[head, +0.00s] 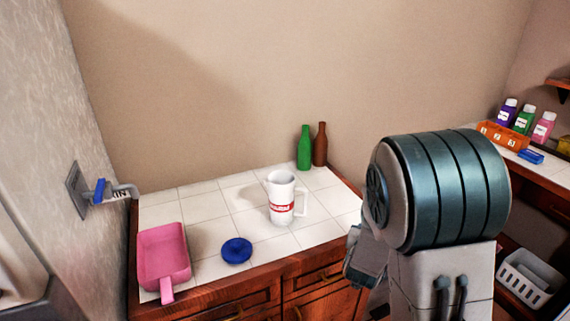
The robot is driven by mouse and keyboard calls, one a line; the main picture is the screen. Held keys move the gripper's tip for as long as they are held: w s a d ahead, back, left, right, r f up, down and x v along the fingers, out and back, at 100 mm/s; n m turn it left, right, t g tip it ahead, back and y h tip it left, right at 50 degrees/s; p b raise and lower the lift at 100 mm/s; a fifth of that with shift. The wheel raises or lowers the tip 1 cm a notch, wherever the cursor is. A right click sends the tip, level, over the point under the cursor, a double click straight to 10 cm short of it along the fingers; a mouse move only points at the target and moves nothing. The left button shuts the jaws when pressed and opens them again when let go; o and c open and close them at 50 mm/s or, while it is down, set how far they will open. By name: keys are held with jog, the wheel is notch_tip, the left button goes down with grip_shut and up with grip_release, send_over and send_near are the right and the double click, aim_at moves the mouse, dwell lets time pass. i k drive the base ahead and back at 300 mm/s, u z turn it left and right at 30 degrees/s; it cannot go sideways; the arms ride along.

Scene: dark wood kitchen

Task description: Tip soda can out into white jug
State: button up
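The white jug (282,202) stands upright on the white tiled counter (205,208) in the head view. It has a red label band and a handle on its right. I see no soda can in this view. My arm's large teal and grey joint fills the right middle of the view, to the right of the jug. My gripper is not visible, and anything behind the arm is hidden.
A pink dustpan-like scoop (163,256) and a blue disc (236,250) lie on the counter's left and front. Green (304,150) and brown (320,146) bottles stand at the back. At the right, an orange holder (503,136) and several small bottles sit on another counter.

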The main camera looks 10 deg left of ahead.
aim_at(286, 200)
jog(key=i, duration=0.85)
